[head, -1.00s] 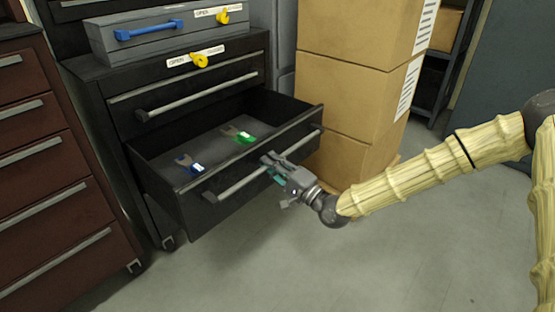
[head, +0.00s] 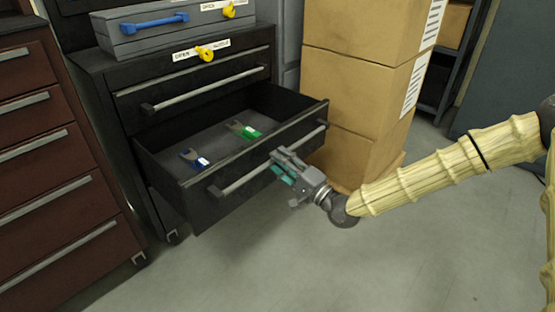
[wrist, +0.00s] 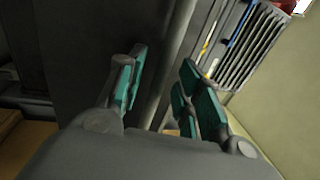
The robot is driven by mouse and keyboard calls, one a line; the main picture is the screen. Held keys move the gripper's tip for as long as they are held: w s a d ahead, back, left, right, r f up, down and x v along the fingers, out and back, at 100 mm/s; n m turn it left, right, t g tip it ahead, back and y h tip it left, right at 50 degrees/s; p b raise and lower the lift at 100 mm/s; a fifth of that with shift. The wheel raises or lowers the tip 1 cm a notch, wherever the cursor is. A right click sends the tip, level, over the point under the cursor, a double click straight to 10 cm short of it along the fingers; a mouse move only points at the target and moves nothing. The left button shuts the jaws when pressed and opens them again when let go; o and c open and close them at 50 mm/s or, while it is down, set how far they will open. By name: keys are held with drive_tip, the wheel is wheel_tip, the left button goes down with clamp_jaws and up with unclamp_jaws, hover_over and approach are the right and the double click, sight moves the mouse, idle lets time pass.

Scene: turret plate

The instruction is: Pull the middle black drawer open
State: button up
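The middle black drawer (head: 255,170) of the black cabinet stands pulled well out, with its inside showing. Its long grey bar handle (head: 240,183) runs across the front. My gripper (head: 279,165) is at the right half of this handle, with its fingers at or just off the bar; the exact gap is hard to tell. In the wrist view my gripper (wrist: 165,92) has its teal-padded fingers spread apart, and the pale bar shows between and beyond them. A blue-handled tool (head: 193,159) and a green-handled tool (head: 244,129) lie in the drawer.
The closed drawer above (head: 190,88) has its own bar handle. A grey toolbox (head: 165,35) sits on the cabinet. Stacked cardboard boxes (head: 355,90) stand close on the right, and a dark red drawer cabinet (head: 50,170) on the left. The floor in front (head: 300,260) is clear.

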drive_tip(key=v, duration=1)
drive_tip(key=shift+s+d, duration=0.15)
drive_tip(key=shift+f, duration=0.1)
drive_tip(key=s+f+n+g+h+p, duration=0.1)
drive_tip(key=s+f+g+h, duration=0.1)
drive_tip(key=s+f, duration=0.45)
drive_tip(key=s+a+f+n+g+h, duration=0.1)
drive_tip(key=s+f+g+h, duration=0.15)
drive_tip(key=f, duration=0.65)
drive_tip(key=s+f+n+g+h+p, duration=0.1)
drive_tip(key=s+f+g+h, duration=0.1)
drive_tip(key=s+f, duration=0.4)
drive_tip(key=s+d+f+n+g+h+p, duration=0.1)
drive_tip(key=s+d+f+n+g+h, duration=0.3)
drive_tip(key=s+d, duration=0.55)
drive_tip(key=s+d+f+n+g+h+p, duration=0.1)
drive_tip(key=s+d+f+g+h, duration=0.25)
drive_tip(key=s+d+f, duration=0.6)
drive_tip(key=s+a+r+p, duration=0.1)
drive_tip(key=r+p, duration=1.8)
drive_tip(key=r, duration=0.1)
drive_tip(key=s+a+r+p, duration=0.1)
drive_tip(key=a+r+p, duration=0.1)
drive_tip(key=r+p, duration=1.6)
wheel_tip(320, 180, up, 3)
drive_tip(key=shift+s+a+f+h+p, duration=0.2)
drive_tip(key=shift+a+h+p, duration=0.05)
drive_tip(key=shift+h+p, duration=0.15)
